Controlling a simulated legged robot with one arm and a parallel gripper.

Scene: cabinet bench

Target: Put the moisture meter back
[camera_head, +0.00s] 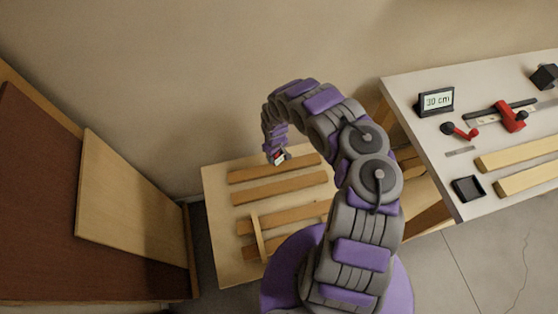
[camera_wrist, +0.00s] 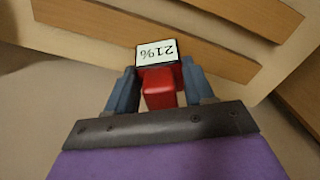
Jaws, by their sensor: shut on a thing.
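The moisture meter (camera_wrist: 160,88) is a small red device with a white display reading "21%", upside down in the wrist view. My gripper (camera_wrist: 159,72) is shut on it, with a blue-grey finger on each side of the red body. In the head view, the meter (camera_head: 278,158) shows small and partly hidden at the end of my bent arm. My gripper holds it over the low wooden platform (camera_head: 215,190) with several planks. I cannot tell whether it touches a plank.
A white-topped bench (camera_head: 430,150) at right carries a "cm" display (camera_head: 436,101), a shallow black square tray (camera_head: 468,188), a red-and-black clamp-like tool (camera_head: 509,117), a smaller red-and-black tool (camera_head: 459,131) and pale wood strips (camera_head: 515,153). Large boards (camera_head: 130,205) stand at left.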

